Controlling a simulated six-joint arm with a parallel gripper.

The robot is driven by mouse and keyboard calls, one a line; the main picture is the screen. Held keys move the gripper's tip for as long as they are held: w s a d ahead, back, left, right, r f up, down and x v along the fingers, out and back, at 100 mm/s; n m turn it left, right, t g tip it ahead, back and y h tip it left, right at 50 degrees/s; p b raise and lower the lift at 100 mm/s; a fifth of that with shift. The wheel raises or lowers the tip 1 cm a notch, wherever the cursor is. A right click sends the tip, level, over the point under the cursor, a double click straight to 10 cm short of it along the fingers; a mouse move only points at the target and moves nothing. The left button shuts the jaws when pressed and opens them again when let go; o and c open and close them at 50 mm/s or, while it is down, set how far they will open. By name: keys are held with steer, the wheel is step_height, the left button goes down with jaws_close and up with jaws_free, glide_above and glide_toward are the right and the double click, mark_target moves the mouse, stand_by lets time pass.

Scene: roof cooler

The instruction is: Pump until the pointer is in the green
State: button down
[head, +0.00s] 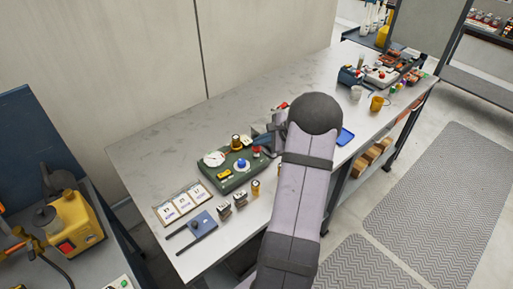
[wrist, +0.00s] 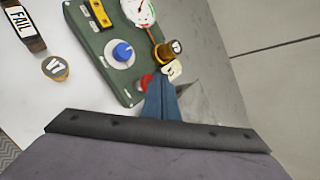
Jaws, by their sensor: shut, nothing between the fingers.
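A dark green panel box (head: 232,180) lies on the workbench and also shows in the wrist view (wrist: 98,45). It carries a white round gauge (head: 214,158), cut off at the top of the wrist view (wrist: 138,10); I cannot read where its pointer stands. A blue knob (wrist: 123,51) sits on a pale dial on the box. A red button-like part (wrist: 146,82) is at the box's near edge, partly hidden by my gripper. My gripper (wrist: 161,82) is shut and empty, its blue fingers right beside the red part; I cannot tell whether they touch.
An amber knob-like piece (wrist: 164,52) stands close to my fingers. Small marked blocks, a round amber piece (wrist: 56,69), white cards (head: 181,204) and a blue clipboard-like plate (head: 198,228) lie near the box. More items crowd the bench's far end.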

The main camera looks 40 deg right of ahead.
mark_target(260, 149)
steer(key=shift+s+a+f+b, duration=0.1)
steer(key=shift+f+b, duration=1)
steer(key=shift+f, duration=0.25)
stand_by(1.1)
steer(key=shift+r, duration=0.15)
steer(key=shift+r+p, duration=1)
steer(key=shift+r, duration=0.6)
steer(key=shift+r+p, duration=1.8)
steer(key=shift+r, duration=0.75)
